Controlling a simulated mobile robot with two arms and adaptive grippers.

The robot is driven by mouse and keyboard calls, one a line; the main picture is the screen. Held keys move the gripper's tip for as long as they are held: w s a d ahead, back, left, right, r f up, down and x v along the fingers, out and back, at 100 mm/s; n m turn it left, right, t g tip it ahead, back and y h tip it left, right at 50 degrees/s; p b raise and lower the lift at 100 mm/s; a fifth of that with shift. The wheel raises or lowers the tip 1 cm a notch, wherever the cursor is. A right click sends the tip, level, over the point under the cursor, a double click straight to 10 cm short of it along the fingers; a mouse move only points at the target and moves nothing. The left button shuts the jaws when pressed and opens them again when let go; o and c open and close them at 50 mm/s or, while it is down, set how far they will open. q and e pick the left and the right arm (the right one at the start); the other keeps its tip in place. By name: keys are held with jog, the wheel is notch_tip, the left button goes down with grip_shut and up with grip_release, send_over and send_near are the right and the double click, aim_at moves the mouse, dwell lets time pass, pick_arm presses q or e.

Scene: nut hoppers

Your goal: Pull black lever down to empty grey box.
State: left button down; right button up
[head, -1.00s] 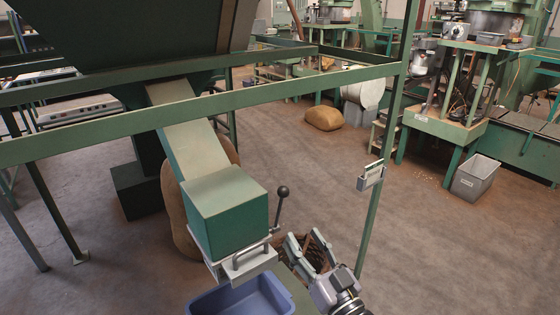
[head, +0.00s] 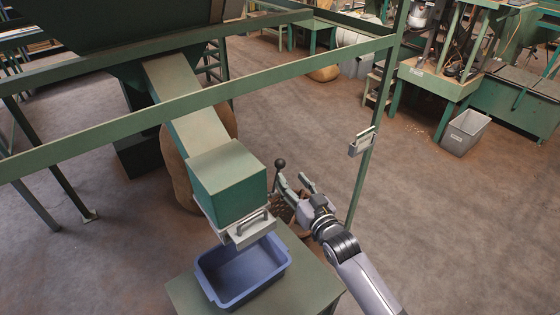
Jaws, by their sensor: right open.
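The black lever (head: 280,163) is a thin upright rod with a round black knob, at the right side of the box. The box (head: 228,185) at the lower end of the chute looks green to grey-green, with a pale grey frame and handled plate (head: 250,232) under it. Its inside is hidden. My right gripper (head: 293,180) is open, with its left finger close beside the lever, just below the knob. I cannot tell whether they touch. My left gripper is not in view.
A blue tub (head: 245,299) stands on a green table (head: 312,283) below the box. A green rail (head: 330,65) crosses in front of the chute, and a green post (head: 361,170) stands right of my gripper. A brown sack (head: 176,165) is behind the chute.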

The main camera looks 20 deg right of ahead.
aim_at(280, 162)
jog(key=w, duration=0.2)
jog(key=w+a, duration=0.1)
jog(key=w, duration=0.2)
jog(key=w+p, duration=0.1)
jog(key=w, duration=0.2)
jog(key=shift+w+a, duration=0.1)
jog(key=shift+a, duration=0.05)
jog(key=shift+c, duration=0.3)
grip_shut()
dwell(0.4)
